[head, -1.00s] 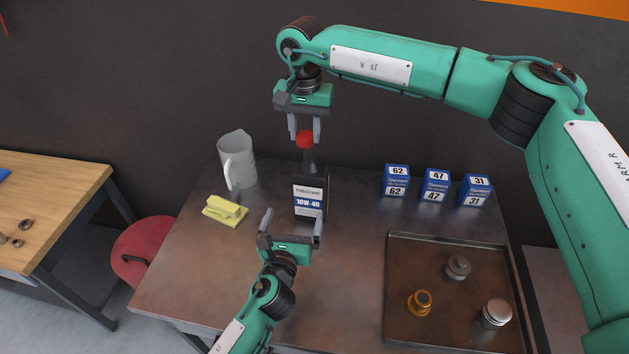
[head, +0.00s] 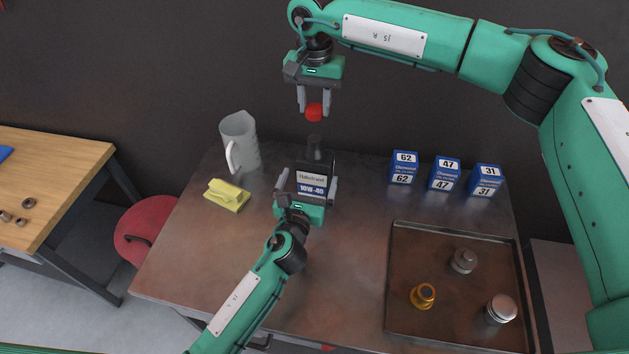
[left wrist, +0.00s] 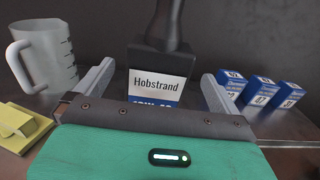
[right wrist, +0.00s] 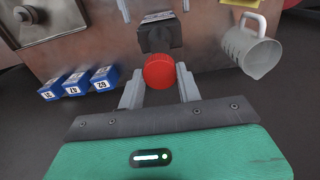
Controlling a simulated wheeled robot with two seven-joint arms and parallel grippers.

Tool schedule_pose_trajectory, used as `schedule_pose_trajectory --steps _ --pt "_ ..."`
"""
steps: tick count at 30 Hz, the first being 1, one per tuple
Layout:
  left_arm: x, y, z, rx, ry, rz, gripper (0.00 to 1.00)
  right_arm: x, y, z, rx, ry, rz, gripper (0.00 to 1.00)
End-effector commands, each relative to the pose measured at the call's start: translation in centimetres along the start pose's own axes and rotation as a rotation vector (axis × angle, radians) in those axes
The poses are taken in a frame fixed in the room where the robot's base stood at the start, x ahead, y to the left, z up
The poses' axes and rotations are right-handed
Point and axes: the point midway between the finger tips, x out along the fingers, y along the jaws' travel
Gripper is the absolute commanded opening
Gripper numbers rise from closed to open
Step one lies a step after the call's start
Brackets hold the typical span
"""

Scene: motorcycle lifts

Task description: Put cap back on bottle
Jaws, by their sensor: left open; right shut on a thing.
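The black oil bottle (head: 316,163) stands upright on the metal table, its label reading Hobstrand 10W-40. It also shows in the left wrist view (left wrist: 158,62) and the right wrist view (right wrist: 160,34). My left gripper (head: 306,190) is open, its fingers on either side of the bottle's lower part; I cannot tell whether they touch it. My right gripper (head: 314,112) is shut on the red cap (right wrist: 159,71) and holds it above the bottle's neck, with a gap between. The cap shows between the fingertips in the head view (head: 314,112).
A clear measuring jug (head: 240,143) and a folded yellow cloth (head: 227,195) lie left of the bottle. Blue boxes (head: 404,168) stand in a row to the right. A tray (head: 391,300) with metal parts lies at the front right. The table's front left is clear.

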Motion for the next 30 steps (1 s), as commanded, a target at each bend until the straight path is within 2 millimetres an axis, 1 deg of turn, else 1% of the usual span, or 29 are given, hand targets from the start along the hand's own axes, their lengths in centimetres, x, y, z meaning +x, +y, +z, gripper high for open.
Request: schedule_pose_trajectory --steps 1,6,12,18,27,29,30 --pt "1.2 0.0 0.1 0.000 -0.001 0.001 1.00 0.0 0.0 0.0 0.000 0.000 0.000 0.14" --pt "4.5 0.0 0.1 -0.002 0.000 0.001 1.00 0.0 0.0 0.0 0.000 0.000 0.000 0.14" --pt "7.4 0.0 0.0 -0.001 0.001 0.001 1.00 0.0 0.0 0.0 0.000 0.000 0.000 0.14" --pt "8.7 0.0 0.0 -0.001 0.000 0.000 1.00 0.0 0.0 0.0 0.000 0.000 0.000 0.14" --pt "8.8 0.0 0.0 -0.001 0.001 0.000 1.00 0.0 0.0 0.0 0.000 0.000 0.000 0.14" --pt "8.8 0.0 0.0 -0.001 0.001 0.000 0.90 0.0 0.0 0.0 0.000 0.000 0.000 0.14" --pt "8.8 0.0 0.0 -0.001 0.001 0.000 0.82 0.0 0.0 0.0 0.000 0.000 0.000 0.14"
